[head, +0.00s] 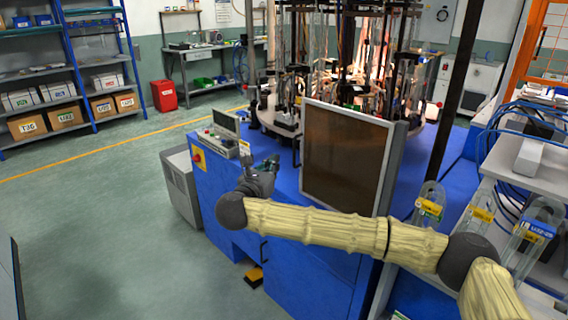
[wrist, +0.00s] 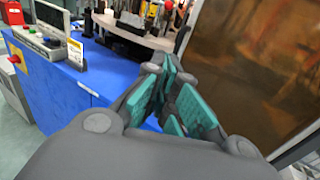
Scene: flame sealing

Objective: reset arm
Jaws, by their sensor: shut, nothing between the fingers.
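My gripper (head: 266,165) is at the end of my arm, above the front of the blue machine bench (head: 227,196), left of the dark brown panel (head: 345,153). My arm, in a cream sleeve, reaches across from the lower right. In the wrist view the gripper's teal-padded fingers (wrist: 172,88) are shut with nothing held. The brown panel fills the right of that view, close to the fingers; I cannot tell the exact gap.
A control unit with a screen (head: 226,122) stands on the bench left of my gripper. Behind is the round sealing machine (head: 283,118) with glowing parts. Clear holders with labels (head: 430,207) stand at right. The floor at left (head: 95,225) is free.

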